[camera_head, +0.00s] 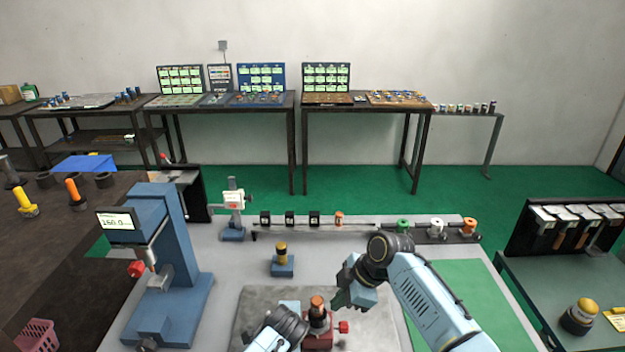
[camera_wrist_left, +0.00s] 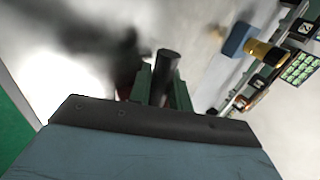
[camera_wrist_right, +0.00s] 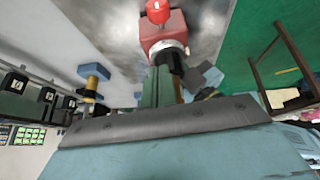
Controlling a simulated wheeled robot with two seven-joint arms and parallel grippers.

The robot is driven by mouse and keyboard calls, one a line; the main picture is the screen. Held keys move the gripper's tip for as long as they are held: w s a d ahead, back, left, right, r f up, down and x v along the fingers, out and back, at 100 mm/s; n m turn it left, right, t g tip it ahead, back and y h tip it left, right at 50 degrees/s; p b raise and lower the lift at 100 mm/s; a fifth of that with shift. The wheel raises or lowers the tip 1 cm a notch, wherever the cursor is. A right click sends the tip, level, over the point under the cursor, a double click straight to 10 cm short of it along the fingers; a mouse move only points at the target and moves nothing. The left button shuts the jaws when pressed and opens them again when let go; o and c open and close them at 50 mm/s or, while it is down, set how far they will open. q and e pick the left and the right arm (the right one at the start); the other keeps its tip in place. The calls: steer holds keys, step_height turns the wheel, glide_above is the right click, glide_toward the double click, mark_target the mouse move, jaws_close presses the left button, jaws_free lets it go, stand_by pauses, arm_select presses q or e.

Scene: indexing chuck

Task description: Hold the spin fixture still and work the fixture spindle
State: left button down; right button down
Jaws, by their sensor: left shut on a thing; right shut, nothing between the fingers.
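The spin fixture (camera_head: 318,342) has a red base, a dark body and a red knob at its right side, and stands on the grey plate at the front middle. The copper-topped fixture spindle (camera_head: 317,302) stands upright on it. My left gripper (camera_wrist_left: 163,85) is shut on a dark cylindrical part that seems to belong to the fixture; my own arm hides much of it in the head view. My right gripper (camera_head: 340,298) is shut and empty just right of the spindle. The right wrist view shows the fixture's red body (camera_wrist_right: 163,32) just beyond its fingers.
A blue press with a display (camera_head: 172,260) stands at left. A small blue block with a yellow-topped piece (camera_head: 282,264) is behind the fixture. A rail with black tags and coloured spools (camera_head: 403,228) runs along the back. A green mat (camera_head: 465,290) lies at right.

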mark_target(325, 321)
steer(key=shift+f, duration=0.75)
steer(key=shift+s+a, duration=0.2)
steer(key=shift+a, duration=0.5)
stand_by(0.6)
steer(key=shift+s, duration=0.45)
steer(key=shift+s+a+f, duration=0.1)
steer(key=shift+s, duration=0.2)
steer(key=shift+s, duration=0.1)
stand_by(0.3)
